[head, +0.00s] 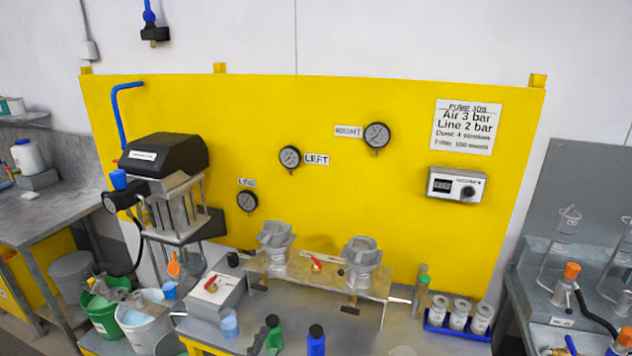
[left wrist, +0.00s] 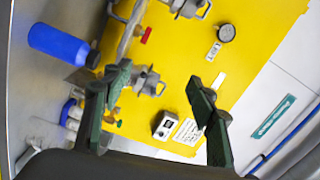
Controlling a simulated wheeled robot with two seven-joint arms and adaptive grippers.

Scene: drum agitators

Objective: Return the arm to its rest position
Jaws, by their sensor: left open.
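My right gripper is in neither view.
Two grey clamp cups stand at the bench's back, the left one (head: 275,238) and the right one (head: 361,255). A yellow panel (head: 330,195) rises behind. A pump (head: 165,190) and buckets (head: 143,318) stand left; a blue rack (head: 458,324) of jars sits right.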

